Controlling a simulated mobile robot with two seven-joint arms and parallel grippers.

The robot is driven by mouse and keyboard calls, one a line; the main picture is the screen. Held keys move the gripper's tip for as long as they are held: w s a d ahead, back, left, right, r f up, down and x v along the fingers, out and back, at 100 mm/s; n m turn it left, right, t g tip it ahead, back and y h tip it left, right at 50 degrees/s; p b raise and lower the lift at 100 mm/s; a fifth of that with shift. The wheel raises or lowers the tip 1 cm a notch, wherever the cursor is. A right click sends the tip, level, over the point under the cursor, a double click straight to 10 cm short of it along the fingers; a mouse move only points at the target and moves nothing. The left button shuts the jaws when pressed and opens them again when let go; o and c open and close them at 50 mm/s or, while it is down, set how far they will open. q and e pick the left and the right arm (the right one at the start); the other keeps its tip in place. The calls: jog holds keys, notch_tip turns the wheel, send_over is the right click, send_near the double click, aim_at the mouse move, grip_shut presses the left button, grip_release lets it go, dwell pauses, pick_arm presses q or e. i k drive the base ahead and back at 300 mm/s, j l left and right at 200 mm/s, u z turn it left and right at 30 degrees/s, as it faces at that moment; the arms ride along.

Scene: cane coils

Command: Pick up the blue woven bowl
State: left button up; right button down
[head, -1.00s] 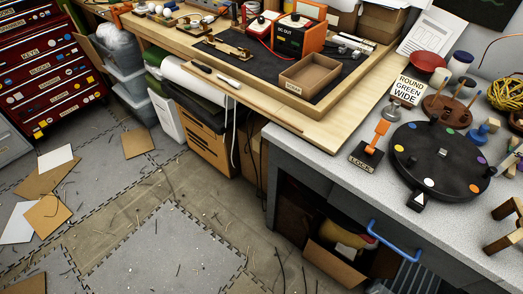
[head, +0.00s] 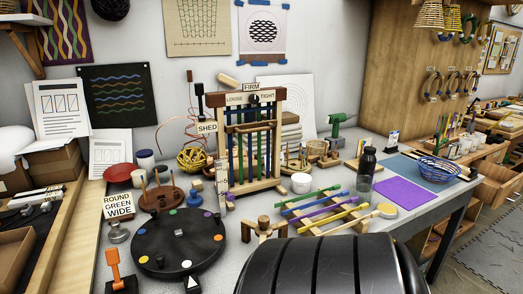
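The blue woven bowl (head: 438,169) is in the head view at the right, a blue and white patterned round bowl. Neither of my grippers is in view. A large black rounded part, apparently of my own arm, fills the bottom middle and hides the front of the worktop there.
A dark bottle (head: 365,170) and a white cup (head: 301,183) stand left of the bowl. Coloured sticks lie on a wooden rack (head: 325,212). A wooden loom frame (head: 252,145) stands at the middle. A black round turntable (head: 178,243) is at the left.

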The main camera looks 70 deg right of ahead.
aim_at(427, 174)
jog(key=z, duration=3.7)
jog(key=i+l+u, duration=0.2)
jog(key=i, duration=0.3)
jog(key=i+l+u, duration=0.2)
jog(key=i, duration=0.35)
